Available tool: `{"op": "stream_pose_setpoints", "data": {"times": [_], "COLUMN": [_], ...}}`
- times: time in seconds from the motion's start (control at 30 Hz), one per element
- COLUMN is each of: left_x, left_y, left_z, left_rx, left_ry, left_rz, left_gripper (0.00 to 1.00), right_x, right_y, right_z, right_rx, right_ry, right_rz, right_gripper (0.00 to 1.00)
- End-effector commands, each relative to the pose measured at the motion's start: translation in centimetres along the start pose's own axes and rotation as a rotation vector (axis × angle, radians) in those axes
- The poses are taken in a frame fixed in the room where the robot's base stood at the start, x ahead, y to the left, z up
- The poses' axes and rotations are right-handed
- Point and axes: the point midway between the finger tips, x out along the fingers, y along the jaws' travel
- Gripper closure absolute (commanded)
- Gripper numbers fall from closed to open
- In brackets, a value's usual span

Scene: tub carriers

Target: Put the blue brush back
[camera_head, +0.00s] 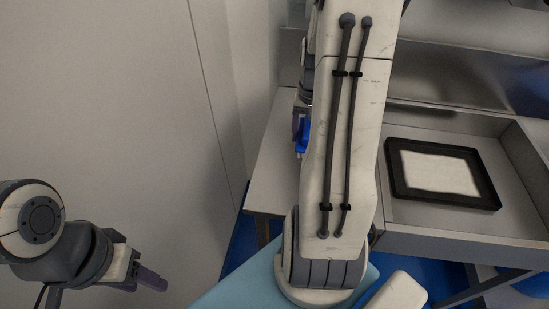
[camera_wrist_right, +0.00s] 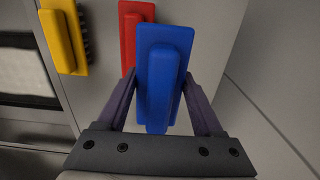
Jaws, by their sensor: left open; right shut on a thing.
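The blue brush (camera_wrist_right: 160,75) is upright between the fingers of my right gripper (camera_wrist_right: 162,112) in the right wrist view, and the gripper is shut on it. In the head view only a small blue part of the brush (camera_head: 301,135) shows beside my right arm, which hides the rest of it and most of that gripper. In the right wrist view a red brush (camera_wrist_right: 128,40) is just behind and left of the blue one, and a yellow brush (camera_wrist_right: 62,40) with dark bristles is further left. My left gripper (camera_head: 150,280) is at the lower left of the head view, open and empty.
A pale surface (camera_head: 268,165) lies beside my right arm, next to the wall. To the right, a shallow grey bay (camera_head: 420,222) holds a black-framed white panel (camera_head: 440,172). A grey wall (camera_head: 110,120) fills the left, with free room before it.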

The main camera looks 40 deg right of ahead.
Motion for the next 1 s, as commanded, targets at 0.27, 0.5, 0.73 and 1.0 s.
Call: {"op": "stream_pose_setpoints", "data": {"times": [0.27, 0.5, 0.73, 1.0], "left_x": [-1.0, -1.2, -1.7, -1.7], "left_y": [0.1, 0.1, 0.1, 0.1], "left_z": [-0.1, -0.1, -0.1, -0.1], "left_rx": [0.000, 0.000, 0.000, 0.000], "left_ry": [0.000, 0.000, 0.000, 0.000], "left_rz": [0.000, 0.000, 0.000, 0.000], "left_gripper": [0.50, 0.50, 0.50, 0.50], "right_x": [3.6, 5.1, 8.2, 8.9], "right_y": [-6.1, -8.0, -8.0, -8.0], "right_z": [1.5, 1.9, 1.9, 1.8], "right_rx": [-0.008, -0.001, 0.000, -0.001], "right_ry": [-0.003, -0.001, -0.003, 0.002], "right_rz": [0.001, 0.001, 0.001, 0.000], "right_gripper": [0.92, 0.92, 0.92, 0.92]}}
